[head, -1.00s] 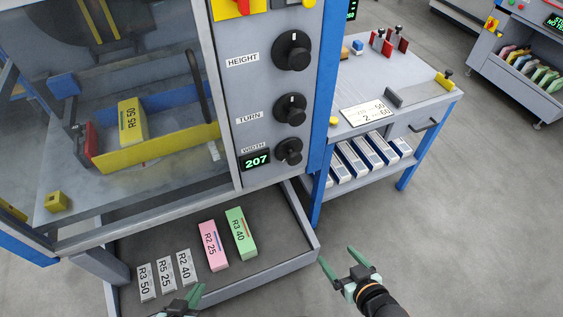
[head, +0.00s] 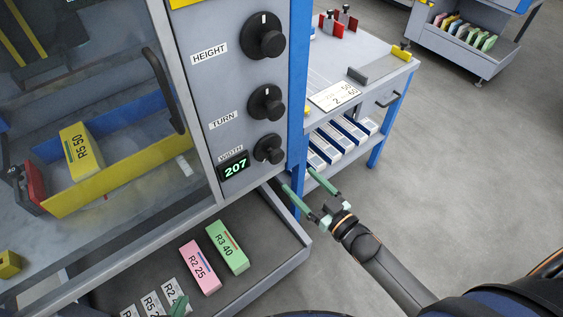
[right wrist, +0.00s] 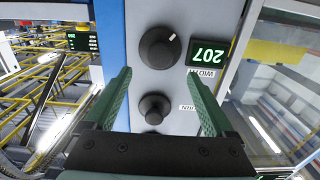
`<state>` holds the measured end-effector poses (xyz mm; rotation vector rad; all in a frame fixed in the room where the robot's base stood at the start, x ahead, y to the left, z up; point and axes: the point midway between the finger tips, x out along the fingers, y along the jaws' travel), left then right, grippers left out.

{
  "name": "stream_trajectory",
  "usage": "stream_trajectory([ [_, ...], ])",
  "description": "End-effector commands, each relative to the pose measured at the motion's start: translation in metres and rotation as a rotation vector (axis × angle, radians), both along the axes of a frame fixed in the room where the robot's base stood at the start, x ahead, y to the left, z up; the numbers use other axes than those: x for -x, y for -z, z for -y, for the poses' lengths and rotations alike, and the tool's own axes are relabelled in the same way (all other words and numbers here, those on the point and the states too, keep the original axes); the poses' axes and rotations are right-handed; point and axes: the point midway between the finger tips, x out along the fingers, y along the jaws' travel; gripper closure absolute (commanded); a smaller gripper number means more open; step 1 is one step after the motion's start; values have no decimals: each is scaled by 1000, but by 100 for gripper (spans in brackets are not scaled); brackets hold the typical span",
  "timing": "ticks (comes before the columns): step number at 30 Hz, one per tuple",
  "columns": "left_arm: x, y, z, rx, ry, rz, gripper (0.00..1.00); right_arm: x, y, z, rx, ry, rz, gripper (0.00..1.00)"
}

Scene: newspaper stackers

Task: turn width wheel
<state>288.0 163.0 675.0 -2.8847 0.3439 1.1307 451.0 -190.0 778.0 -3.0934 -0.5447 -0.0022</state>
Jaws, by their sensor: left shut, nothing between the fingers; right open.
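The black width wheel (head: 268,149) is the lowest knob on the grey panel, beside its display (head: 236,169), which reads 207. In the right wrist view the width wheel (right wrist: 159,47) shows a white pointer mark, and the display (right wrist: 208,53) appears upside down. My right gripper (head: 299,180) is open, just below and right of the wheel in the head view. In the right wrist view its fingers (right wrist: 160,72) point towards the wheel with nothing between them; contact is not seen.
The turn knob (head: 266,103) and height knob (head: 264,37) sit above the wheel. A blue post (head: 298,90) edges the panel. A side table (head: 385,72) stands to the right. Below is a tray (head: 290,262) with pink and green blocks. Floor at right is clear.

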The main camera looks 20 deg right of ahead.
Motion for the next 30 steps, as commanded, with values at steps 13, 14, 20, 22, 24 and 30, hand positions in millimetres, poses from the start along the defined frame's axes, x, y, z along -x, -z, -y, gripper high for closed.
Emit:
stream_trajectory([
  [13, -1, 3, 2, 4, 2, 0, 100, -72, 0, -26, 0, 1, 0, 11],
  [14, -1, 3, 2, 4, 2, 0, 100, -74, 0, -27, 0, 1, 0, 11],
  [20, -2, 2, 4, 6, 6, 4, 100, -81, 0, -30, 0, 0, -1, 11],
  [22, -2, 2, 4, 6, 6, 4, 100, -81, 0, -30, 0, 0, -1, 11],
  [24, -3, 1, 4, 6, 6, 4, 100, -81, 0, -30, 0, 0, -1, 11],
  [30, -3, 2, 4, 6, 6, 4, 100, -81, 0, -30, 0, 0, -1, 25],
])
